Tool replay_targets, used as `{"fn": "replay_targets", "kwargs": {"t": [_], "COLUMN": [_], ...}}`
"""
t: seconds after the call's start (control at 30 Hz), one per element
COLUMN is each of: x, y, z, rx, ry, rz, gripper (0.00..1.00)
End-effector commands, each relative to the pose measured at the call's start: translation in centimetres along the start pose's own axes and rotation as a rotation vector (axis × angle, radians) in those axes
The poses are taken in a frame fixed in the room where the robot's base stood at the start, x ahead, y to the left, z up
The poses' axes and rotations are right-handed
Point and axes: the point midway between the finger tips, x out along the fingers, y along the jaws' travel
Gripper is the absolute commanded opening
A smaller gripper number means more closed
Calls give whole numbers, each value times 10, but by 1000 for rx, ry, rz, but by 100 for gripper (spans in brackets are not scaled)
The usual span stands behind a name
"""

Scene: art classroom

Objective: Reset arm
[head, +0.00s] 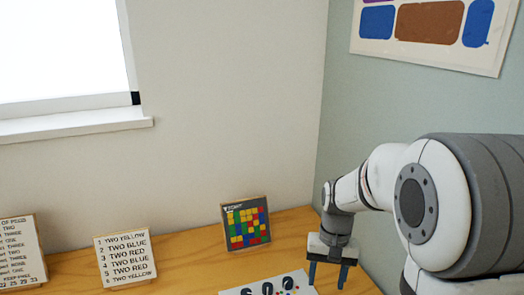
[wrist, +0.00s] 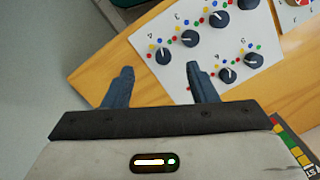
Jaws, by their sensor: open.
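My gripper (head: 328,274) hangs from my arm at the right of the head view, with its fingers pointing down over the right end of the wooden table (head: 190,270). In the wrist view its two dark fingers (wrist: 160,85) are apart with nothing between them. A white panel (head: 308,290) with several dark knobs and coloured dots lies on the table beside the gripper. The panel also fills the upper middle of the wrist view (wrist: 215,52). The gripper appears to be above the table and the panel's edge; the exact height cannot be told.
A coloured grid board (head: 245,223) leans at the back of the table, left of my gripper. A card with colour words (head: 126,258) and another text card (head: 20,250) stand further left. Walls close the corner behind. A poster (head: 430,25) hangs at the upper right.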

Motion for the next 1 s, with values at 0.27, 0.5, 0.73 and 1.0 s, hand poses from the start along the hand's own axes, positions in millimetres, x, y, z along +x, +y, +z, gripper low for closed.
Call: {"fn": "replay_targets", "kwargs": {"t": [0.27, 0.5, 0.73, 1.0], "x": [-39, -47, -46, -46], "y": [7, 14, 16, 16], "z": [71, 118, 133, 133], "rx": [-103, -172, -198, -198], "ry": [212, 355, 406, 406], "rz": [9, 20, 26, 26], "gripper": [52, 52, 52, 52]}}
